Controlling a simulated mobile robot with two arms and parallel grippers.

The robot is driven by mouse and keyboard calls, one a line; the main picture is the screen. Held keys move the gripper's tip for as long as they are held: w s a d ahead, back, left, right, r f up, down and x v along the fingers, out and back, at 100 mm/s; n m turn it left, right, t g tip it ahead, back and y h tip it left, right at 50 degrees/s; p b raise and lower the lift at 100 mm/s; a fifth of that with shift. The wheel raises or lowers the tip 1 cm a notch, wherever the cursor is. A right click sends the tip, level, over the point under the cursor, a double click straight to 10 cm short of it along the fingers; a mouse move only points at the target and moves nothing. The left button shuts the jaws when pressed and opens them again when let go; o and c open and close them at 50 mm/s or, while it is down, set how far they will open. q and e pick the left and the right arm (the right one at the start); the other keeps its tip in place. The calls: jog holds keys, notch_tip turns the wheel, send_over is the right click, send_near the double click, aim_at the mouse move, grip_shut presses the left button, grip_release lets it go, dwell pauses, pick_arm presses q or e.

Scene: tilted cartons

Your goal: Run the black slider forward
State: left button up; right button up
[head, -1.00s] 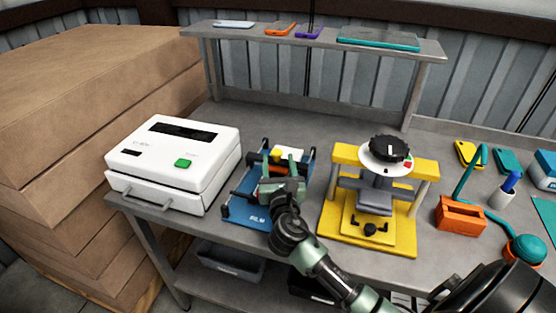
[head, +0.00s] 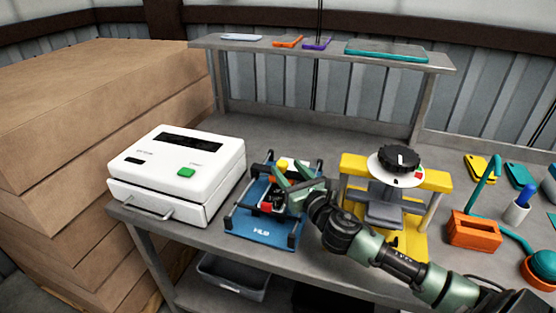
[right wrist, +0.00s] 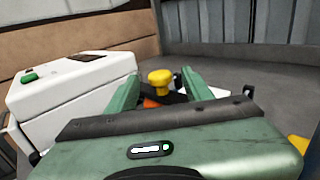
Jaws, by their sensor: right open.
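The blue rig (head: 257,228) with dark side rails stands on the bench between the white machine and the yellow press. Its black slider, mostly hidden by my gripper, shows as a dark part (right wrist: 176,96) below a yellow knob (right wrist: 160,79) in the right wrist view. The yellow knob also shows in the head view (head: 281,171). My right gripper (head: 278,189) is over the rig, reaching in from the right. Its green fingers are open, one on each side of the knob in the right wrist view; contact cannot be told. My left gripper is out of view.
The white machine (head: 180,172) with a green button stands close left of the rig. The yellow press (head: 352,166) with a black dial stands close right. A grey shelf (head: 320,50) rises behind. An orange block (head: 474,232) lies farther right. The bench behind the rig is clear.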

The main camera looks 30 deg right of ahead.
jog(key=w, duration=0.6)
jog(key=shift+w+d+p, duration=0.2)
jog(key=shift+w+p, duration=0.2)
grip_shut()
dwell(1.0)
